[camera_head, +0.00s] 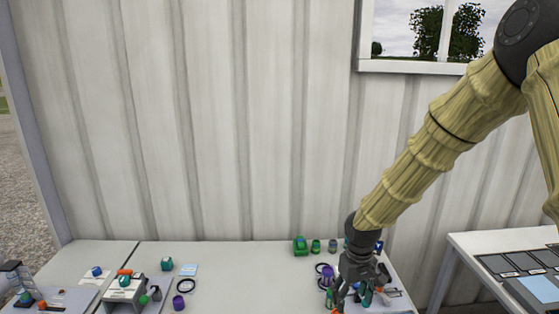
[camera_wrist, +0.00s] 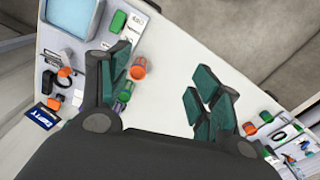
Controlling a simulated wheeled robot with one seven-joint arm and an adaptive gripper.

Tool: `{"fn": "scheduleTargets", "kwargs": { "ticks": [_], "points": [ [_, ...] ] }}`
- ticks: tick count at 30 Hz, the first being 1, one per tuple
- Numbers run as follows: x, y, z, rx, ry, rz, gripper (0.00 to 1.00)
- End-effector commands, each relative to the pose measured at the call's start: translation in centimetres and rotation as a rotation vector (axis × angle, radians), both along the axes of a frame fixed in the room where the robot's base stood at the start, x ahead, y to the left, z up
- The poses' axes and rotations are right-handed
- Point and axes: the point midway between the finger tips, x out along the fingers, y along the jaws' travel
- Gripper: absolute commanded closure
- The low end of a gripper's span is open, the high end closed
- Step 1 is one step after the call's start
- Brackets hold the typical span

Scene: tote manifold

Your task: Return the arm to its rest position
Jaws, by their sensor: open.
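My gripper (camera_head: 356,287) hangs from my arm, pointing down over the right end of the white table (camera_head: 240,270). In the wrist view my gripper (camera_wrist: 163,88) has its green-padded fingers spread wide apart. Bare table surface shows between the fingers, and nothing is held. My arm comes down from the upper right of the head view. It hides part of the cluster of small items at the table's right end.
Green and grey fittings (camera_head: 316,246) and purple parts (camera_head: 327,273) stand close around my gripper. A white device (camera_head: 124,288) and a purple cup (camera_head: 178,302) are at left. Another table with dark panels (camera_head: 500,264) is at right. The table's middle is mostly clear.

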Motion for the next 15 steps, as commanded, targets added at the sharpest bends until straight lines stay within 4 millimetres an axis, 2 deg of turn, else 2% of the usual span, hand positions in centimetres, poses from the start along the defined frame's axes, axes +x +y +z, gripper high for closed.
{"fn": "scheduleTargets", "kwargs": {
  "ticks": [1, 11, 15],
  "points": [
    [-0.4, 0.1, -1.1, 0.006, 0.005, -0.003, 0.36],
    [-3.0, 0.9, -7.0, 0.052, 0.022, -0.026, 0.36],
    [-4.8, 1.3, -10.4, 0.076, 0.03, -0.044, 0.36]
  ]
}}
